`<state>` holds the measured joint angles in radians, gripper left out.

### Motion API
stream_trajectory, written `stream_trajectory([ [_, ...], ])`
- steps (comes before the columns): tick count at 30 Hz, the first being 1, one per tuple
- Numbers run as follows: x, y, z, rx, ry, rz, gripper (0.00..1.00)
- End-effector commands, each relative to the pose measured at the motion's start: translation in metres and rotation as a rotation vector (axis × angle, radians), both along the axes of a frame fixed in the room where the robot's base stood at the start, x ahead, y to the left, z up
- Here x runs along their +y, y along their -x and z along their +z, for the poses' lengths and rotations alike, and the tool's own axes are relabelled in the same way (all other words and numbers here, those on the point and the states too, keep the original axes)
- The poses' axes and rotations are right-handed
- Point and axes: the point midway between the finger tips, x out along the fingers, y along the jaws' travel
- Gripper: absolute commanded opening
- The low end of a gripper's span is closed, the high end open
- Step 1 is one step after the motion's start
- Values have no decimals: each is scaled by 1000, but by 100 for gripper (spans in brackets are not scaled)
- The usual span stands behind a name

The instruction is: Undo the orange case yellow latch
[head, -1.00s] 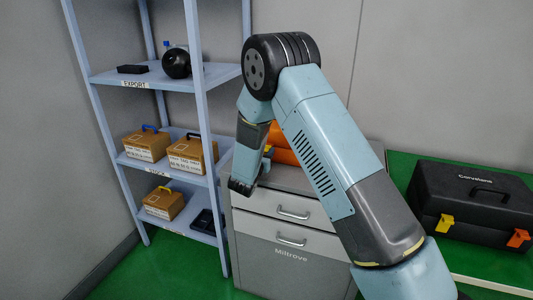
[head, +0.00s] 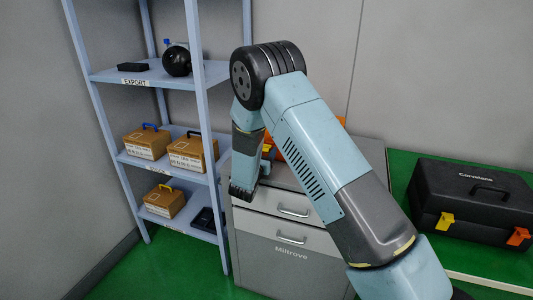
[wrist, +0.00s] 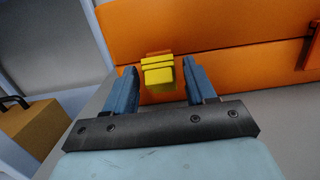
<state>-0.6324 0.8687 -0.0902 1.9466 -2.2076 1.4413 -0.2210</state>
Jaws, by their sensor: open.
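The orange case (wrist: 225,35) fills the upper part of the wrist view, standing on the grey cabinet top. Its yellow latch (wrist: 158,72) is on the front face and lies between the two blue fingers of my gripper (wrist: 160,88). The fingers are apart, one on each side of the latch; I cannot tell whether either touches it. In the head view the orange case (head: 268,142) is mostly hidden behind my arm, and the yellow latch is hard to make out there.
The grey cabinet (head: 285,258) with drawers stands under my gripper. A blue-grey shelf (head: 205,180) with several brown boxes is at the left. A black case (head: 470,205) with a yellow and an orange latch lies on the green surface at the right.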

Motion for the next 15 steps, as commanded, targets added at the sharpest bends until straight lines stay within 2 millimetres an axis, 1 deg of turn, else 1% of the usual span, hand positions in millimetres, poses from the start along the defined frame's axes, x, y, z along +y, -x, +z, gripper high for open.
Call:
stream_trajectory([
  [5,2,3,0,0,0,1,55],
  [8,5,12,-2,0,0,2,55],
  [11,11,27,-4,1,1,3,55],
  [15,21,53,-8,1,1,4,55],
])
